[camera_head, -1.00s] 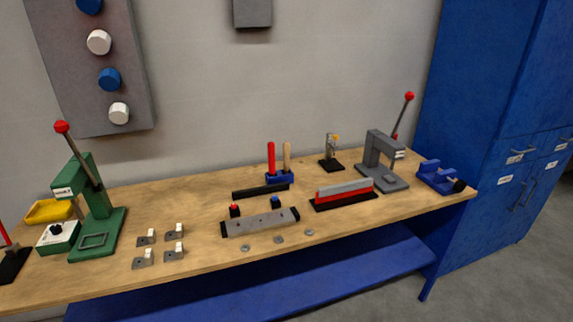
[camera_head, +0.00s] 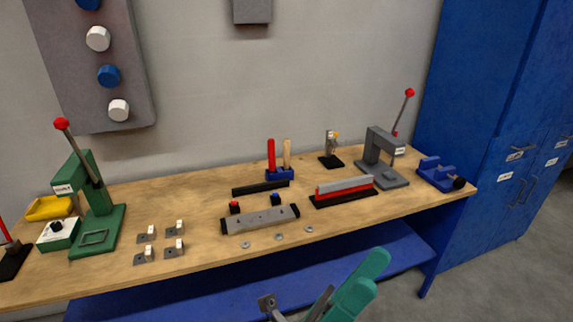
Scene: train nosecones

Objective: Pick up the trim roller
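Two upright handles stand in a small blue holder (camera_head: 279,175) at the middle back of the bench, one red (camera_head: 271,155) and one pale wood (camera_head: 287,154). One of these may be the trim roller, but I cannot tell which, as their lower ends are hidden in the holder. My gripper (camera_head: 270,303) shows only in part at the bottom edge, below and in front of the bench front, well apart from the holder.
A black bar (camera_head: 260,188) and a grey block (camera_head: 260,219) lie before the holder. A red-and-grey strip (camera_head: 345,188) lies to the right. Green (camera_head: 97,220) and grey (camera_head: 385,170) lever presses stand at left and right. Blue cabinets (camera_head: 500,130) bound the right side.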

